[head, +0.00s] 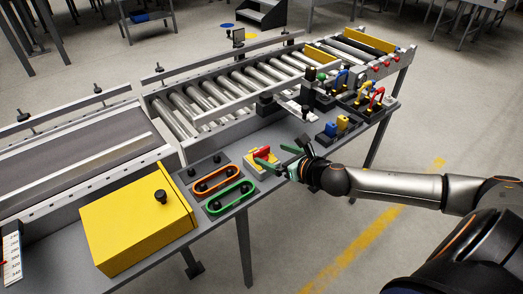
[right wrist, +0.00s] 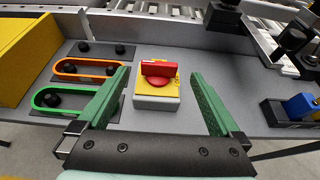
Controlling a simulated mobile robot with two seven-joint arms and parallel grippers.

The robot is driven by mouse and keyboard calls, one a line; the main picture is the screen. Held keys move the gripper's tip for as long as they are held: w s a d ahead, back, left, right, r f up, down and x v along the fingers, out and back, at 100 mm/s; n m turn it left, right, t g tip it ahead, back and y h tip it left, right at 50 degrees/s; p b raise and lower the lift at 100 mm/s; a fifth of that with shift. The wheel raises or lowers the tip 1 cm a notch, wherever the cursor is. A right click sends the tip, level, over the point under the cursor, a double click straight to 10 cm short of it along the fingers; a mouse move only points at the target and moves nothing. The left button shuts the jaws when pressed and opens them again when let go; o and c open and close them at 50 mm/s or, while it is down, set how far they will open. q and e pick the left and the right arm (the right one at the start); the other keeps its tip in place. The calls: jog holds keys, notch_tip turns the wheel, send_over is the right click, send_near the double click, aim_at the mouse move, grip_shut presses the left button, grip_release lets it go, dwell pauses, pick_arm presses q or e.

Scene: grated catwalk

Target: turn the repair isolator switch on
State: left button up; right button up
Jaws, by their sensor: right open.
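The repair isolator switch (right wrist: 157,88) is a grey box with a yellow face and a red rotary handle (right wrist: 158,69). In the right wrist view the handle's bar lies level across the picture. In the head view the switch (head: 251,164) sits on the grey bench shelf, partly behind my gripper. My right gripper (head: 266,156) is open, and its green fingers also show in the right wrist view (right wrist: 158,95), one on each side of the switch and apart from it. Nothing is between the fingers but the view of the switch. My left gripper is not in view.
A yellow box (head: 137,222) and orange (head: 215,181) and green (head: 229,197) oval tracks with black knobs lie left of the switch. Blue and yellow blocks (head: 335,129) stand to its right. A roller conveyor (head: 230,90) runs behind.

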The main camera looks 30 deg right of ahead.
aim_at(262, 150)
jog(key=x, duration=0.6)
jog(key=shift+w+a+f, duration=0.1)
jog(key=shift+w, duration=0.15)
jog(key=shift+c, duration=0.4)
jog(key=c, duration=1.2)
jog(key=shift+c, duration=0.2)
